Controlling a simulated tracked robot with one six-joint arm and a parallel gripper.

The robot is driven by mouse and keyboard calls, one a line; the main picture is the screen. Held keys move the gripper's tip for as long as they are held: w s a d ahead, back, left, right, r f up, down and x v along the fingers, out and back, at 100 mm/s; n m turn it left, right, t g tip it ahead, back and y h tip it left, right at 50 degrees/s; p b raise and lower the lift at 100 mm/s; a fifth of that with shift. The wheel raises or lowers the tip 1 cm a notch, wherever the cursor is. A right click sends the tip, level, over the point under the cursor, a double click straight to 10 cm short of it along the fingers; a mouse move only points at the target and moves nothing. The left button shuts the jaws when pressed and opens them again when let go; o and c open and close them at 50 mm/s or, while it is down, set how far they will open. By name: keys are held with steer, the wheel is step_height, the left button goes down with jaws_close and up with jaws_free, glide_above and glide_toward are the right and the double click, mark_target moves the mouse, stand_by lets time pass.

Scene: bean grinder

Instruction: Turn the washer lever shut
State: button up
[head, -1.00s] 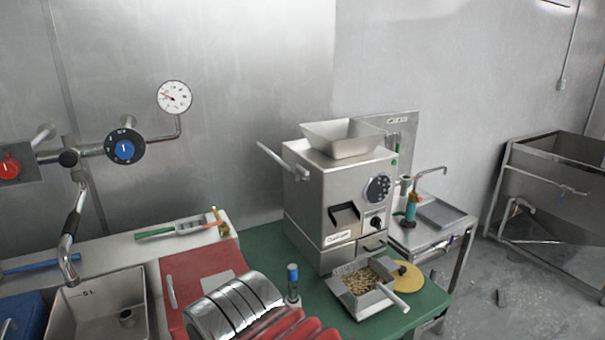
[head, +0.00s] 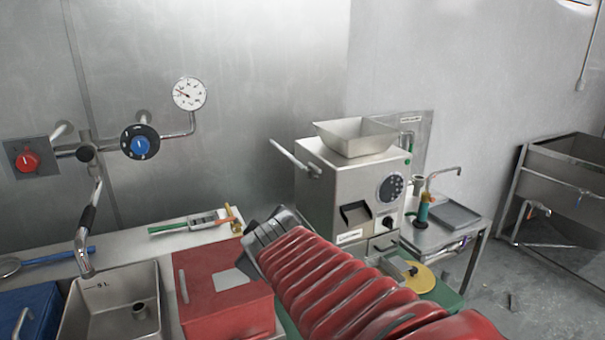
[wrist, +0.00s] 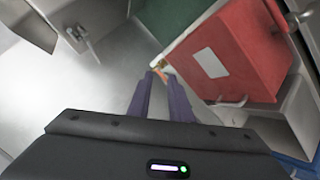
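No part is clearly marked as the washer lever, and I cannot tell which one it is. A small brass upright fitting (head: 236,222) stands at the right end of the left counter. It also shows in the wrist view (wrist: 160,64), just beyond my fingertips. A pale lever handle (head: 290,155) sticks out from the left side of the steel grinder (head: 340,195). My gripper (wrist: 160,78) has two dark purple fingers, set apart with nothing visible between them. In the head view my red-sleeved arm rises from the lower right and its fingertips are hidden.
A red box (head: 215,300) stands beside the sink basin (head: 105,310). A green-handled tool (head: 185,224) lies on the counter behind. Pipes with a red knob (head: 27,161), a blue knob (head: 140,147) and a gauge (head: 189,93) run along the wall.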

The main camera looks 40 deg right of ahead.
steer(key=w+d+r+n+t+h, duration=0.1)
steer(key=w+d+r+n+t, duration=0.15)
steer(key=d, duration=0.55)
steer(key=w+d+r+n+t+h, duration=0.1)
steer(key=w+d+n, duration=0.15)
steer(key=d, duration=0.55)
steer(key=n+t+y, duration=0.2)
steer(key=n+t, duration=0.2)
steer(key=n, duration=0.5)
glide_toward(320, 170)
steer(key=v, duration=0.4)
steer(key=shift+a+f, duration=0.1)
steer(key=shift+f, duration=0.1)
steer(key=x, duration=1.3)
steer(key=shift+w+f, duration=0.25)
steer(key=shift+w, duration=0.15)
steer(key=shift+c, duration=0.4)
